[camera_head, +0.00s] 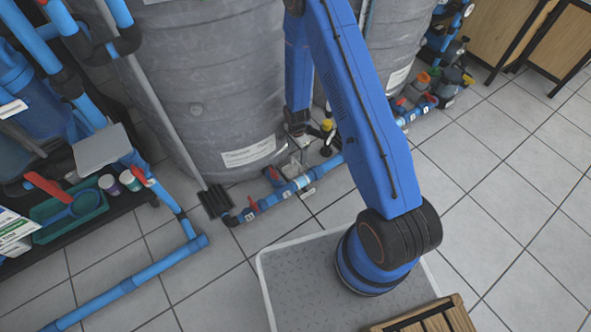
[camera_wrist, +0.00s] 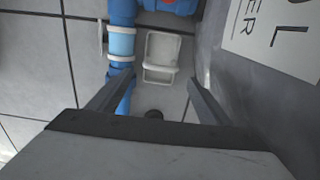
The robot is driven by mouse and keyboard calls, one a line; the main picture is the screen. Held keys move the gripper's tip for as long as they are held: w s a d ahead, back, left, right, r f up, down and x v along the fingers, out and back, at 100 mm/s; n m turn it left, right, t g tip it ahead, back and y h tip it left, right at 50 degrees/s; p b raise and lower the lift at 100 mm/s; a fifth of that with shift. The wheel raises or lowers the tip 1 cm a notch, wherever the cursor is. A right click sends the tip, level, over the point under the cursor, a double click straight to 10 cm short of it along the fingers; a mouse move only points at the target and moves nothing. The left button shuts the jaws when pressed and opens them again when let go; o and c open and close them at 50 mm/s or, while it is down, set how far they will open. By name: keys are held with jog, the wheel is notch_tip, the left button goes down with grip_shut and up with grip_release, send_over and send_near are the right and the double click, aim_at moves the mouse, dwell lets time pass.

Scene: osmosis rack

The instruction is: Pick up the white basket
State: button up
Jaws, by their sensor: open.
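The white basket (camera_wrist: 162,52) is a small, shallow, open-looking white frame in the wrist view. It lies on the tiled floor between a blue pipe and the grey tank wall. My gripper (camera_wrist: 152,88) is open, with its two dark fingers spread apart and nothing between them. The basket shows beyond the fingertips, roughly between their lines and apart from them. In the head view my gripper (camera_head: 299,128) points down beside the large grey tank. A pale shape (camera_head: 291,166) below it may be the basket, but it is too small to tell.
Blue pipe with red valve handles (camera_head: 292,187) runs along the floor in front of the grey tank (camera_head: 215,85). A shelf at left holds a green tray (camera_head: 72,210) with a blue scoop. A second tank (camera_head: 390,45) stands at right. Tiled floor (camera_head: 500,200) at right is clear.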

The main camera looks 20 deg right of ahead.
notch_tip(320, 180, down, 6)
jog(key=shift+r, duration=0.25)
send_over(295, 171)
jog(key=shift+d+f, duration=0.1)
jog(key=shift+f, duration=2.55)
jog(key=c, duration=0.8)
